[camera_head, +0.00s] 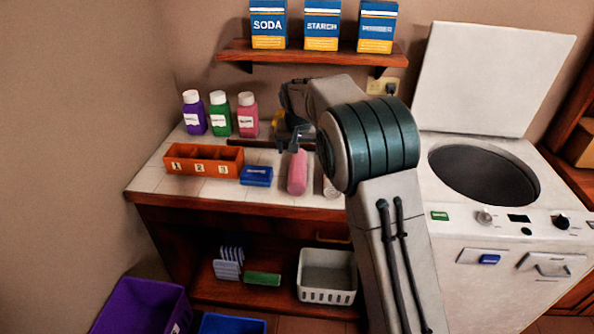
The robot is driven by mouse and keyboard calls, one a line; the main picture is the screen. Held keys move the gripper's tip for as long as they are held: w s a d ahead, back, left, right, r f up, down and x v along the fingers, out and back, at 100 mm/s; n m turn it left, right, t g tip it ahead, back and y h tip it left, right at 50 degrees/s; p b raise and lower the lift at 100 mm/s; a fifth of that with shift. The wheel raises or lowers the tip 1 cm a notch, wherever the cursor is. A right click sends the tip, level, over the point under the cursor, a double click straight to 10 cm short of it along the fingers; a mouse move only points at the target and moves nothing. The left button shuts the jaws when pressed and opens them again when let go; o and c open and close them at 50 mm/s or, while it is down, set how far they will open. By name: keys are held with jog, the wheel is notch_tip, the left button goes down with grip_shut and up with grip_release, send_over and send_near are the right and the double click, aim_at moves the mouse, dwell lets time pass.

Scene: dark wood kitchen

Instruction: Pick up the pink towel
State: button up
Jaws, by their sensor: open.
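The pink towel (297,173) is a rolled, rounded shape lying on the white tiled counter (220,188), near its front edge. My gripper (288,146) is open and sits just above and behind the far end of the towel. In this view I cannot tell whether the fingers touch it. My arm comes in from the lower right and hides part of the counter to the right of the towel. A pale item (330,188) shows partly beside the arm, right of the towel.
A blue box (257,176) and an orange numbered holder (203,160) lie left of the towel. Purple (194,115), green (219,116) and pink (247,117) bottles stand behind. A shelf (310,53) with boxes hangs above. An open washer (480,210) stands right.

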aim_at(298, 165)
jog(key=shift+w+a+f, duration=0.3)
jog(key=p+x, duration=0.1)
jog(key=x, duration=0.7)
jog(key=shift+w+f, duration=0.1)
jog(key=shift+p+x, duration=1.05)
jog(key=shift+x, duration=1.6)
jog(key=shift+w, duration=0.15)
jog(key=c, duration=1.2)
